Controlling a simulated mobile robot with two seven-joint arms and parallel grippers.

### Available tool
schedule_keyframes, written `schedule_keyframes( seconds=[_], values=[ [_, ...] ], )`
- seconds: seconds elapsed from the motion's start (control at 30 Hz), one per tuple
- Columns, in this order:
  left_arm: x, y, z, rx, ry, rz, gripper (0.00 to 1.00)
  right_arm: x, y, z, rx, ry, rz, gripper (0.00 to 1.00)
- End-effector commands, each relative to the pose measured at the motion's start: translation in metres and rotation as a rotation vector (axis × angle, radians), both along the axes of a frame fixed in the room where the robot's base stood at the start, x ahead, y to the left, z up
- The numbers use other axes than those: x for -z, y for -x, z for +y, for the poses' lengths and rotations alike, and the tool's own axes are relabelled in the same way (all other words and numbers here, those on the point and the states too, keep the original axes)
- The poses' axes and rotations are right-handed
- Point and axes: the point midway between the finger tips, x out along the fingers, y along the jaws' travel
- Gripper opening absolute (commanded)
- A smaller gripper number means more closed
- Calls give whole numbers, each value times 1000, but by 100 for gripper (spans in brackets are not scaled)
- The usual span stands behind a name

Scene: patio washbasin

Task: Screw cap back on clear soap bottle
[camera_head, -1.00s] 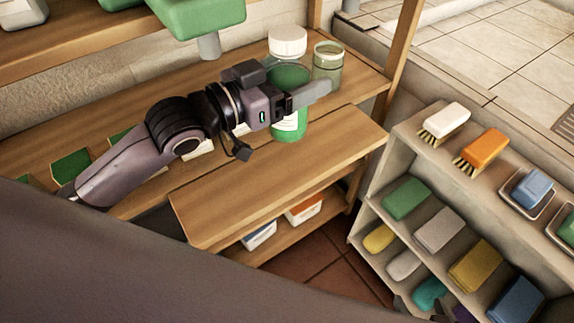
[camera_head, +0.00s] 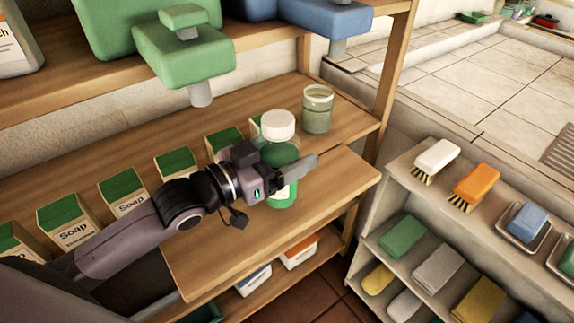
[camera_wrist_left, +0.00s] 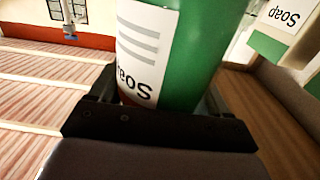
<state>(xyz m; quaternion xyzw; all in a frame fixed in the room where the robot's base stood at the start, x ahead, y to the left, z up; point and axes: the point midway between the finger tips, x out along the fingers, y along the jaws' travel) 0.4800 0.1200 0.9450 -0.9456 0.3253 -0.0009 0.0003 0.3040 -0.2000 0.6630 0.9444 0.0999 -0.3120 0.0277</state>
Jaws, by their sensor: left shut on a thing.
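The soap bottle (camera_head: 282,197) has a green body and a white label, and it stands nearly upright in the head view. A white cap (camera_head: 279,125) sits at its top; I cannot tell if it is screwed tight. My left gripper (camera_head: 300,166) is shut on the bottle, with one finger across its near side, hiding part of it. In the left wrist view the green bottle (camera_wrist_left: 195,55) fills the space between the fingers, its "Soap" label facing the camera. My right gripper is not in view.
An open glass jar (camera_head: 317,108) stands on the wooden shelf behind the bottle. Several soap boxes (camera_head: 127,197) line the shelf to the left. Green and blue pump bottles (camera_head: 185,45) overhang above. A lower wooden board (camera_head: 330,195) is clear; a rack of brushes (camera_head: 436,155) and soaps is right.

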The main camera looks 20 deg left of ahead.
Motion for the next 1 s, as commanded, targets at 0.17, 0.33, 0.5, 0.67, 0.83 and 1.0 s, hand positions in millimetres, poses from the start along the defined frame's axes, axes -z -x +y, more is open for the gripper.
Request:
schedule_keyframes(
  seconds=[0.17,0.33,0.5,0.67,0.83,1.0],
  values=[
    [25,0,0,0,1,3,0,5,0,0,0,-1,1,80],
    [34,0,0,1,2,-3,0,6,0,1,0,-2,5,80],
    [34,0,0,1,2,-3,0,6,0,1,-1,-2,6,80],
    [38,0,0,1,2,-2,0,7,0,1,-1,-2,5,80],
    [40,0,0,0,-1,3,100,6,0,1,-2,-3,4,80],
    [39,0,0,0,0,2,100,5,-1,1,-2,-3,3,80]
  ],
)
